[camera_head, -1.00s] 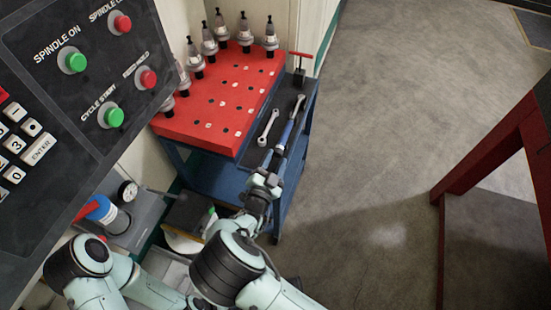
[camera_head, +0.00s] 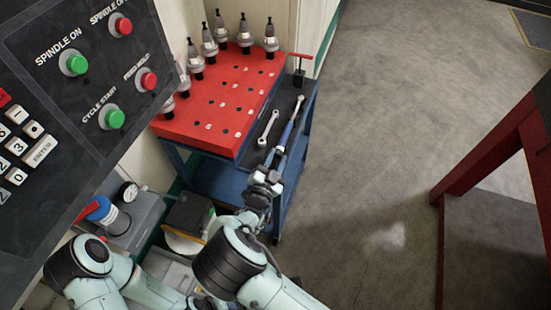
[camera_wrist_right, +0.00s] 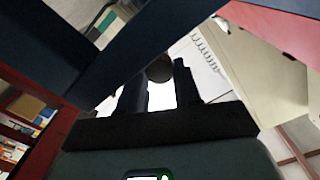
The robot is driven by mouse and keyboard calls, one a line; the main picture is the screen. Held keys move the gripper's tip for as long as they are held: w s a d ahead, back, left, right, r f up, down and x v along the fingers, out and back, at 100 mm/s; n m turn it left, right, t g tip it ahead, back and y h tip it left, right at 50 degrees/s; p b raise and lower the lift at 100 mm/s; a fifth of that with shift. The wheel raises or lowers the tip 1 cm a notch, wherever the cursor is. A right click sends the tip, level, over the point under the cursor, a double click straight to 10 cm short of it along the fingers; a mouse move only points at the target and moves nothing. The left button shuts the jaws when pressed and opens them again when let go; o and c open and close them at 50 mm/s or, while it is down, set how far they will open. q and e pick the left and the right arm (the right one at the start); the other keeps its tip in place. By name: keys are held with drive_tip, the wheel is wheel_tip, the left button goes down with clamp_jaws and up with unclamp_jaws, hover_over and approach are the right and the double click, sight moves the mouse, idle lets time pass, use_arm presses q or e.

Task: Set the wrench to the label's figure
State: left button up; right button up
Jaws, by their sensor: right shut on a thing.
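The long wrench (camera_head: 286,133) with a blue section lies along the dark mat on the right side of the cart, its head toward the back. My right gripper (camera_head: 271,172) is shut on the near end of this wrench. In the right wrist view the two dark fingers of the right gripper (camera_wrist_right: 160,88) stand on either side of a dark rounded end. A shorter silver spanner (camera_head: 268,127) lies beside the wrench, untouched. No scale or label figure can be read. My left gripper is not in view.
A red rack (camera_head: 210,118) with several tool holders takes up the cart's left side. A small red-handled fixture (camera_head: 300,68) stands at the mat's far end. A control panel (camera_head: 75,95) is at left, a red table frame (camera_head: 495,150) at right. Floor between is clear.

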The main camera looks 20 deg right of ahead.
drive_tip(key=shift+n, duration=0.3)
drive_tip(key=n+p, duration=0.2)
drive_tip(key=n, duration=0.2)
drive_tip(key=shift+r, duration=0.1)
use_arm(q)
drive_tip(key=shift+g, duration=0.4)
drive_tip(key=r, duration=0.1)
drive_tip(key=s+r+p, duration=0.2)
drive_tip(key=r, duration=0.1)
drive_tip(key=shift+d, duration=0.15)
use_arm(e)
drive_tip(key=n, duration=0.6)
drive_tip(key=shift+a, duration=0.1)
drive_tip(key=shift+n, duration=0.3)
drive_tip(key=o, duration=0.8)
drive_tip(key=v, duration=1.3)
drive_tip(key=shift+s+a, duration=0.1)
drive_tip(key=shift+a, duration=0.05)
